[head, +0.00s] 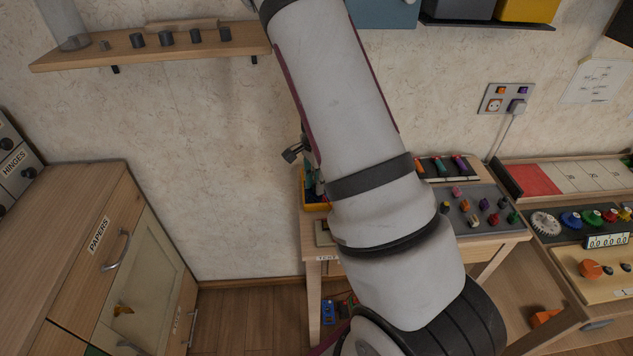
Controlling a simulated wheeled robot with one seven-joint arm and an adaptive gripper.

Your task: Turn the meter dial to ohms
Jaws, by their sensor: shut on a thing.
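My own pale arm (345,95) runs up through the middle of the head view and covers much of the table behind it. My gripper's fingers cannot be made out; they are out of sight. The meter and its dial cannot be made out with certainty either. A small flat pale-green and beige thing (323,234) shows at the arm's left edge, on the wooden table (311,243); most of it is hidden. A small dark part (293,153) juts out left of the arm above the table, and I cannot tell what it belongs to.
A yellow tray (314,207) is partly hidden by my arm. A grey board (487,224) with coloured knobs lies right of it. A bench with dials (578,219) stands farther right, a wooden cabinet (82,240) at left. A shelf (150,52) hangs upper left.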

